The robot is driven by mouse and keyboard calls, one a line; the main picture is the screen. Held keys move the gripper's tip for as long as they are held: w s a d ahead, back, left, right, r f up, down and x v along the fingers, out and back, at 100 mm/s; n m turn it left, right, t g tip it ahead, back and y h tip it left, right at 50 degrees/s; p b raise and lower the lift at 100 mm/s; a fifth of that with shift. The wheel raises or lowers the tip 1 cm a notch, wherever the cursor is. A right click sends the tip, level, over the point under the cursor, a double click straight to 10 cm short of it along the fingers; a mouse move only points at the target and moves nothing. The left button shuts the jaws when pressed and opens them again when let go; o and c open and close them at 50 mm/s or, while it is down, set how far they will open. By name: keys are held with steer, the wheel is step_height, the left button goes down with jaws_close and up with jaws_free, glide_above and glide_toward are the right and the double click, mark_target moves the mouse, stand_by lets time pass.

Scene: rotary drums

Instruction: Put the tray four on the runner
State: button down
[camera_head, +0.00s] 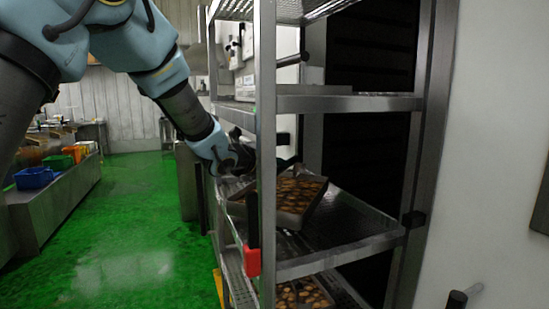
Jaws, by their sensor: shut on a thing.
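A shallow metal tray (314,207) with many brown round pieces in it is in the middle of the rack, over a sloping steel shelf (345,235). The tray looks tilted; I cannot tell whether its underside touches the shelf. My gripper (288,162) is at the tray's upper far edge and is shut on it. An upright post of the rack hides part of my wrist and the tray's left part, and the fingertips are hard to make out. No number shows on the tray.
The steel rack post (265,130) stands close in front of my wrist, with a red-ended black handle (253,262) on it. An upper shelf (350,103) is above the tray. A second filled tray (333,301) sits below. Green floor (130,240) is open at left.

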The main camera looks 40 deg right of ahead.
steer(key=shift+f, duration=0.55)
steer(key=shift+f, duration=0.1)
steer(key=c, duration=0.7)
jaws_free()
steer(key=shift+f, duration=0.15)
steer(key=shift+o, duration=0.2)
